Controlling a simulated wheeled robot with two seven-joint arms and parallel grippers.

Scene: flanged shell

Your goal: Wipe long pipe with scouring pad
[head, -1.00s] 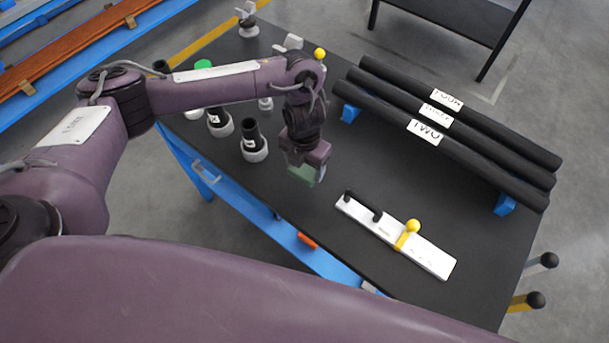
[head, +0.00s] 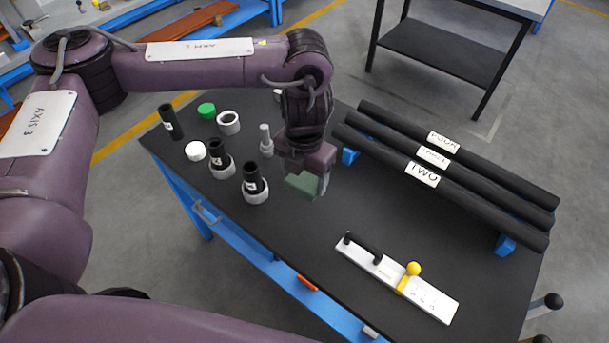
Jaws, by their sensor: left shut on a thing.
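Several long black pipes lie side by side on blue supports at the right of the black table. The nearest long pipe (head: 470,204) carries a white label reading TWO; others behind it are labelled too. My left gripper (head: 313,176) is shut on the green scouring pad (head: 301,186). The pad is held above the table, left of the near ends of the pipes and apart from them. My right gripper is not in view.
Short black pipes in white collars (head: 254,184), a green cap (head: 206,110) and white rings (head: 229,122) stand on the table's left part. A white fixture with a yellow knob (head: 413,268) lies near the front edge. Bare table (head: 350,213) lies between it and the pad.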

